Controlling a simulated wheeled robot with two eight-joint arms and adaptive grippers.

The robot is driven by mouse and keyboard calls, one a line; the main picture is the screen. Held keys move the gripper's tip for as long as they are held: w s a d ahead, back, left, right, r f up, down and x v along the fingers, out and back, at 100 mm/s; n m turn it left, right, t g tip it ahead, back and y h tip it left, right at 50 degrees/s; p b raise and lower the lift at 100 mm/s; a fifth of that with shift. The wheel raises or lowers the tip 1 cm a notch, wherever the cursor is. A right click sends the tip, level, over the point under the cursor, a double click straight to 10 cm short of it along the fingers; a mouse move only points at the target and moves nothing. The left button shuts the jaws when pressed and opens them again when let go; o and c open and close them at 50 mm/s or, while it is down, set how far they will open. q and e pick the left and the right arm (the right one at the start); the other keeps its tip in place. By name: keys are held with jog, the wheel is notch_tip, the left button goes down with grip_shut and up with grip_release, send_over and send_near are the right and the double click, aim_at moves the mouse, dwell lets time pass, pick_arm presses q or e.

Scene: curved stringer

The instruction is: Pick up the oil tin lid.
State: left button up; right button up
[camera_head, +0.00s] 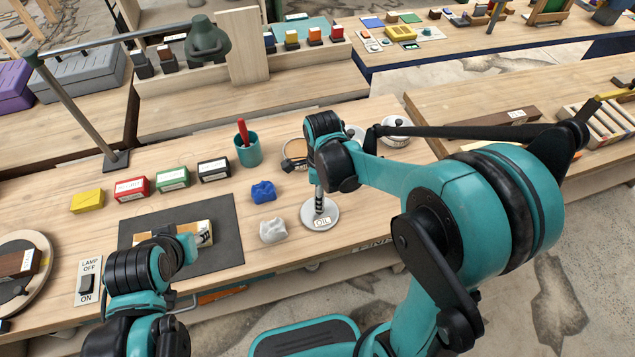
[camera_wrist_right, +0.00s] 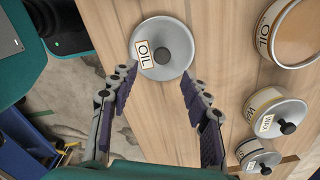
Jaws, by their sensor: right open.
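The oil tin lid (camera_head: 327,222) is a round grey metal disc with a dark knob and a white OIL label. It lies flat near the front edge of the bench. In the right wrist view the lid (camera_wrist_right: 170,68) lies just beyond the fingertips. My right gripper (camera_head: 319,201) points down over it; in the wrist view the gripper (camera_wrist_right: 158,76) is open and empty, fingers apart. The open oil tin (camera_wrist_right: 285,35) stands to the right there. My left gripper (camera_head: 190,246) is over the dark mat; its fingers are not clear.
Two lidded tins (camera_wrist_right: 275,113) (camera_wrist_right: 258,155) stand beside the oil tin. A white crumpled lump (camera_head: 273,230) and a blue one (camera_head: 263,191) lie left of the lid. A teal cup (camera_head: 248,152) stands behind. The wood around the lid is clear.

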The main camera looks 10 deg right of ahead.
jog(key=shift+w+f+b, duration=0.2)
jog(key=shift+f+b, duration=0.4)
jog(key=shift+f, duration=0.65)
jog(key=shift+a+f, duration=0.15)
jog(key=shift+f, duration=0.1)
notch_tip(320, 180, down, 5)
jog(key=b, duration=0.2)
jog(key=shift+b, duration=0.4)
jog(key=shift+r, duration=0.1)
grip_shut()
